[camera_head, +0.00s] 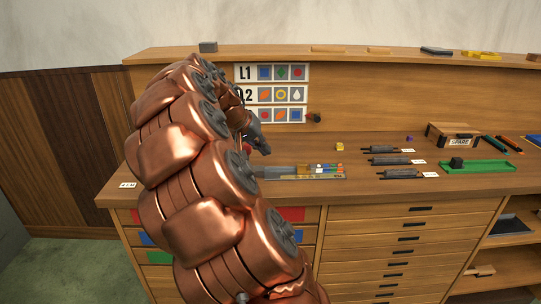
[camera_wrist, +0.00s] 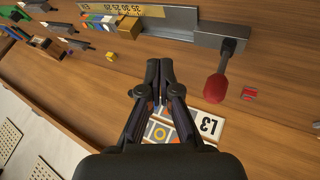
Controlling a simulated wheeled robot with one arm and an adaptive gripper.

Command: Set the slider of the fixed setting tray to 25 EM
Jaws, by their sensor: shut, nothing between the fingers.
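The setting tray (camera_head: 275,173) lies on the bench top, partly behind my arm in the head view. In the wrist view it is a long grey metal channel (camera_wrist: 182,18) along the top, with a yellow scale strip whose numbers appear turned over. A brass-coloured block (camera_wrist: 130,27) sits at the channel beside coloured pieces. A grey block with a dark lever and red knob (camera_wrist: 217,88) is at its right part. I cannot tell for certain which part is the slider or its reading. My gripper (camera_wrist: 160,92) is shut and empty, apart from the knob and tray.
Dark tools with white labels (camera_head: 390,161) lie right of the tray. A green tray (camera_head: 476,167) and a SPARE box (camera_head: 455,142) are farther right. A picture chart (camera_head: 275,95) is on the back panel. Bare wood lies between the tray and the dark tools.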

